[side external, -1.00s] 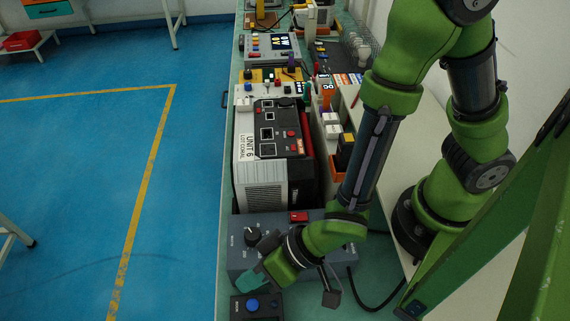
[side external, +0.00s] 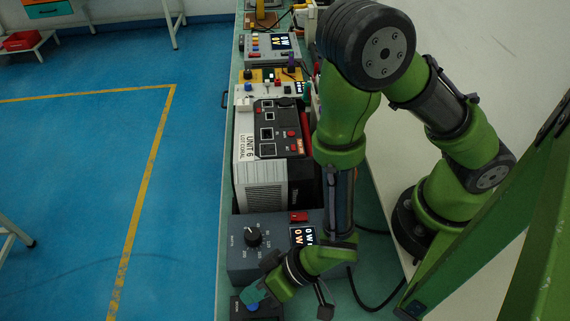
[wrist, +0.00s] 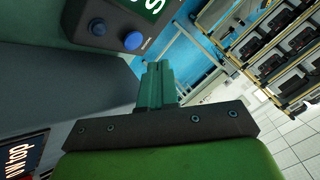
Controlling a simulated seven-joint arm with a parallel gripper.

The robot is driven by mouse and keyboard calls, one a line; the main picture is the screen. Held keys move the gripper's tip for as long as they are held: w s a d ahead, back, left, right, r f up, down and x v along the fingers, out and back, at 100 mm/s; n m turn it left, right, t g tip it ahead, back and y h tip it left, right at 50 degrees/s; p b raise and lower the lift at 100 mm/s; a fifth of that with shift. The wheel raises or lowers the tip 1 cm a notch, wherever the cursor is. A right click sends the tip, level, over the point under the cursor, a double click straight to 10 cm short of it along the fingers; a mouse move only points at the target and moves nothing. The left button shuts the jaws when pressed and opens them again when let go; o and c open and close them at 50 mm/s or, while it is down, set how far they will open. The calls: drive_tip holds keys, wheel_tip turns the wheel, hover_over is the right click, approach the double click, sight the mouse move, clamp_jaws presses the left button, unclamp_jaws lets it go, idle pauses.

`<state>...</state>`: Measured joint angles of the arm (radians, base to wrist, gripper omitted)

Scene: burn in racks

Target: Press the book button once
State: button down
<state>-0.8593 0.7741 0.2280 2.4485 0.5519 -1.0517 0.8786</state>
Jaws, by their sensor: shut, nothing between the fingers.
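The book button is a round blue button (side external: 252,307) on a small black box (side external: 236,308) at the near end of the bench, in the side external view. My gripper (side external: 254,294), with teal fingers, is shut and empty. It is just above and behind the button and covers part of it. I cannot tell whether the fingertips touch it. I cannot tell if either is the book button.
A blue-grey box (side external: 238,262) with a dial (side external: 253,237), a red button (side external: 298,217) and a lit display (side external: 304,236) stands behind the black box. The UNIT 6 machine (side external: 262,170) is beyond it. Open blue floor (side external: 70,210) lies to the left.

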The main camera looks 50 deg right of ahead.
drive_tip(key=shift+f, duration=0.9)
idle(1.4)
drive_tip(key=shift+f, duration=0.4)
drive_tip(key=shift+f, duration=0.35)
idle(0.5)
drive_tip(key=shift+r, duration=0.8)
drive_tip(key=shift+r, duration=2.5)
